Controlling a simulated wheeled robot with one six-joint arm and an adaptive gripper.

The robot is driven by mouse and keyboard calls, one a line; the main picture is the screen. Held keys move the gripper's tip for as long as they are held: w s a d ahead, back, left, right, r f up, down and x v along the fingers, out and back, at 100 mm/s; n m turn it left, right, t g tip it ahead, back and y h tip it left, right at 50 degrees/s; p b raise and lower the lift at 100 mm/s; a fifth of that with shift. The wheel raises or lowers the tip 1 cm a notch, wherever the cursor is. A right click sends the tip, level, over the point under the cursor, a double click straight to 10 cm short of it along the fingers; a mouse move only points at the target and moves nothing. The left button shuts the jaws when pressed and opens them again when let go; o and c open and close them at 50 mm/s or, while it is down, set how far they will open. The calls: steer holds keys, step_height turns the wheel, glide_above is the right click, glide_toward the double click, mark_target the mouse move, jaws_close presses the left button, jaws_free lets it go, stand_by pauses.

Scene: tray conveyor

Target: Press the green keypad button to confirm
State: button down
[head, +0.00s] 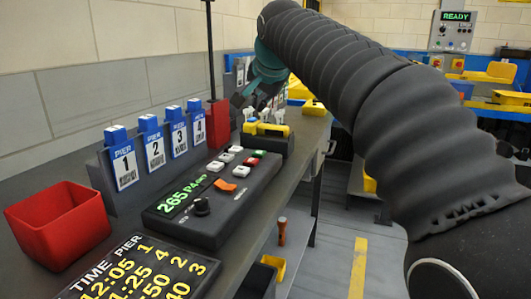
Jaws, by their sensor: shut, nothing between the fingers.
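The keypad is a dark console (170,228) on the bench, with a lit green display (182,202) reading "265 P4" and further characters I cannot read surely. The small green button (260,153) is at its far right corner, beside a red button (250,162) and several white buttons (225,158). An orange switch (225,185) and a black knob (202,206) sit nearer. My gripper (237,101) is shut and empty. It appears beyond the keypad, above the far part of the bench, apart from the green button. Its fingertips are small and dark in this view.
Blue holders with pier cards 1 to 4 (155,150) line the wall side. A red bin (58,225) and a time-pier board (140,270) stand near. A red post base (218,123) and yellow-topped box (265,130) stand beyond. A panel reads READY (456,17).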

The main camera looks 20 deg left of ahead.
mark_target(260, 153)
step_height(260, 153, down, 8)
steer(key=b, duration=0.8)
steer(key=shift+s+a, duration=0.1)
steer(key=shift+f, duration=0.4)
steer(key=shift+f+b, duration=0.1)
steer(key=shift+b, duration=0.2)
stand_by(0.7)
steer(key=shift+f, duration=0.35)
steer(key=shift+f+b, duration=0.45)
stand_by(0.7)
steer(key=shift+r, duration=0.15)
steer(key=shift+r+p, duration=0.75)
steer(key=shift+p, duration=0.25)
steer(key=shift+r, duration=0.1)
